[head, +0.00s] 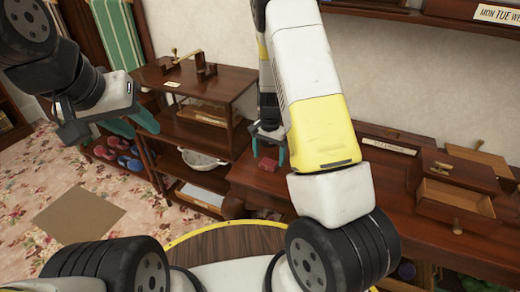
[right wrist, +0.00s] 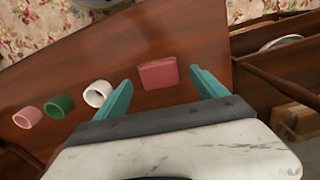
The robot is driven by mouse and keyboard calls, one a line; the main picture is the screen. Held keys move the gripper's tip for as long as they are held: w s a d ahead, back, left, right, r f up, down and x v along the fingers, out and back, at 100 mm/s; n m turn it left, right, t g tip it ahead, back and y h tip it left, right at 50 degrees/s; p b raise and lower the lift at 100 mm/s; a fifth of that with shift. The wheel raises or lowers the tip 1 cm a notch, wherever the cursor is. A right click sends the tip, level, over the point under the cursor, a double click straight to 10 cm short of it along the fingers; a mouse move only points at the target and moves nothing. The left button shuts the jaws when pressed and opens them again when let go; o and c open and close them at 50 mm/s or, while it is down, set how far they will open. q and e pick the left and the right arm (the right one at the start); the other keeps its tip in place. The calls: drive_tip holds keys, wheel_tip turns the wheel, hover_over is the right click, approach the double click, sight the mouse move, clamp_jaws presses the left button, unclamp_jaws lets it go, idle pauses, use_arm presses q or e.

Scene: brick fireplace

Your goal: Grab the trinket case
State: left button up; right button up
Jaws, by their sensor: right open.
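A small red box (right wrist: 158,74), which I take to be the trinket case, sits on the dark wooden table (right wrist: 210,40). In the head view the box (head: 267,164) is near the table's left end. My right gripper (right wrist: 162,92) is open, with its teal fingers apart on either side of the box's near part. The box lies between and just ahead of the fingertips, and I see no grip on it. In the head view this gripper (head: 268,154) is partly hidden by my arm. My left gripper (head: 112,128) hangs empty at the upper left, its fingers apart.
A white ring-shaped cup (right wrist: 97,93), a green one (right wrist: 58,106) and a pink one (right wrist: 27,117) stand left of the box. A wooden shelf unit (head: 190,85) with a white colander (head: 203,159) is beside the table. An open-drawer box (head: 455,196) stands at the right.

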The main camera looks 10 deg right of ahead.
wheel_tip(320, 180, down, 2)
drive_tip(key=shift+f, duration=0.15)
drive_tip(key=c, duration=1.4)
drive_tip(key=shift+r, duration=0.2)
drive_tip(key=shift+c, duration=0.2)
